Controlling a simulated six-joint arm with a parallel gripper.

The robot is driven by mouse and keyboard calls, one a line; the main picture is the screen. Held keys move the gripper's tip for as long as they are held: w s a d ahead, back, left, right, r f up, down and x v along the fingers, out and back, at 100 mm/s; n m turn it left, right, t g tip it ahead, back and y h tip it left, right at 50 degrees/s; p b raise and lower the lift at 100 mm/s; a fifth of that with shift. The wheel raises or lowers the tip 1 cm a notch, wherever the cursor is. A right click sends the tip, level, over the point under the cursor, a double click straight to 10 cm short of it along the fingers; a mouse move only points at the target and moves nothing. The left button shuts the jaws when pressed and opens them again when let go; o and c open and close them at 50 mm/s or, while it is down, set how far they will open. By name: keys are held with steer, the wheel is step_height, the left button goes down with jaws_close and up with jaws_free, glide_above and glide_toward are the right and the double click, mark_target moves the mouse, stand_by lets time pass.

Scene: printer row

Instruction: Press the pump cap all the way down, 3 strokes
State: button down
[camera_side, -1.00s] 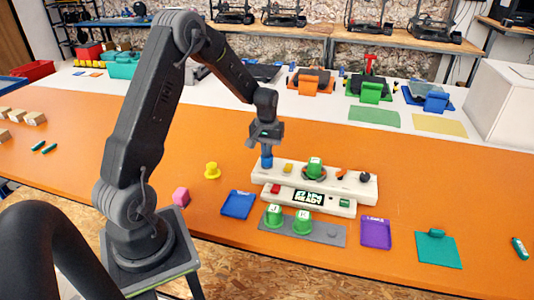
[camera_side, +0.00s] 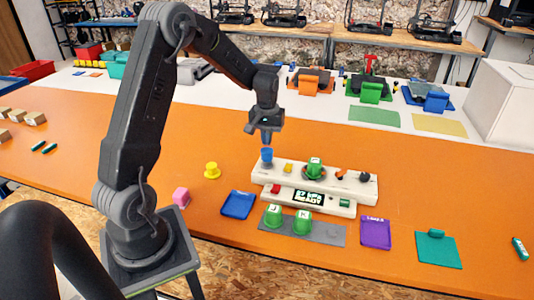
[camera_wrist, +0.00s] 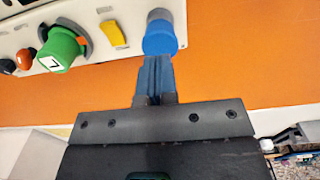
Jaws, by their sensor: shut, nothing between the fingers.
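The blue pump cap (camera_side: 267,157) stands upright at the left end of the white console (camera_side: 325,179). It also shows in the wrist view (camera_wrist: 160,43), just beyond the fingertips. My gripper (camera_side: 266,142) is shut and empty, pointing down above the cap. In the side view a small gap seems to show between the fingertips and the cap top. In the wrist view the shut fingers (camera_wrist: 154,62) overlap the near edge of the cap, so contact is hard to judge there.
A display (camera_side: 309,198) is in front. Green cups J and K, a blue tray (camera_side: 238,205) and a purple tray (camera_side: 376,233) lie nearer. The orange table behind is clear.

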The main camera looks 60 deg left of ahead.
steer(key=shift+r, duration=0.1)
step_height(320, 180, up, 6)
steer(key=shift+f, duration=0.1)
stand_by(0.7)
steer(key=s+d+r+m+t, duration=0.1)
steer(key=s+d+r+m, duration=0.1)
steer(key=s+d+r, duration=0.4)
steer(key=s+d+r+m+t, duration=0.15)
steer(key=d+r, duration=0.25)
steer(key=d, duration=0.4)
steer(key=s+d+m+t, duration=0.3)
steer(key=s+d+m, duration=0.2)
steer(key=s+d, duration=0.4)
steer(key=s, duration=0.3)
steer(key=shift+r, duration=0.4)
